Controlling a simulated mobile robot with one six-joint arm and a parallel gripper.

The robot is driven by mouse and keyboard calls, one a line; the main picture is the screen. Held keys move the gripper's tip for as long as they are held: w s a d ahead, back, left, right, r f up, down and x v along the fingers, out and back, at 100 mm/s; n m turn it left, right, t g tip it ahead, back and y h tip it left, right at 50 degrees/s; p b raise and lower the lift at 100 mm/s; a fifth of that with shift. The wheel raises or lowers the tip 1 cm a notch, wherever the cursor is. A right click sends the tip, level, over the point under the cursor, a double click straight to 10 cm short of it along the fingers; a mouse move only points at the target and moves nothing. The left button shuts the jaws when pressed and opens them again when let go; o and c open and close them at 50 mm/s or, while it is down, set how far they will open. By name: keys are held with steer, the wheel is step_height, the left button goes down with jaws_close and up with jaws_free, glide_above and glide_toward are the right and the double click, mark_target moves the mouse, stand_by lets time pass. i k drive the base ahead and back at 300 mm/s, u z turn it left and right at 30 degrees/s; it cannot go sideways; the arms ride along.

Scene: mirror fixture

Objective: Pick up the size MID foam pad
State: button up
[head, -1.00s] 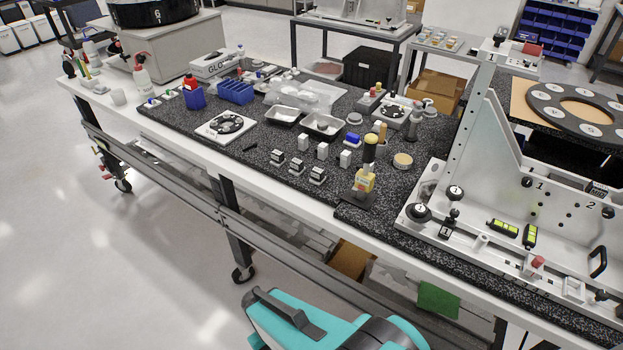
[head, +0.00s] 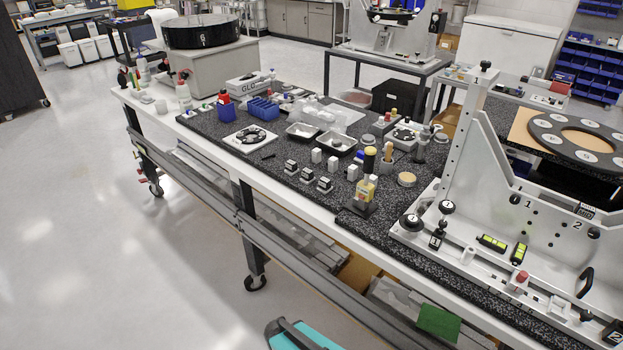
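No foam pad with a readable MID mark shows. On the dark speckled worktop (head: 290,208) stand several small blocks that may be pads, but I cannot tell. White blocks (head: 332,164) form one row. Dark-and-white blocks (head: 307,175) form another row in front of them. Any size lettering is too small to read. My gripper is not in view. Only a teal part of my own body shows at the bottom edge.
Metal trays (head: 338,147) lie behind. A tall metal mirror fixture (head: 467,150) stands on the right. The floor (head: 110,250) along the bench's front left is clear.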

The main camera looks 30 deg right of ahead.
mark_target(308, 175)
steer(key=u, duration=0.8)
steer(key=i, duration=1.05)
steer(key=u, duration=0.95)
steer(key=k, duration=0.15)
steer(key=z, duration=3.05)
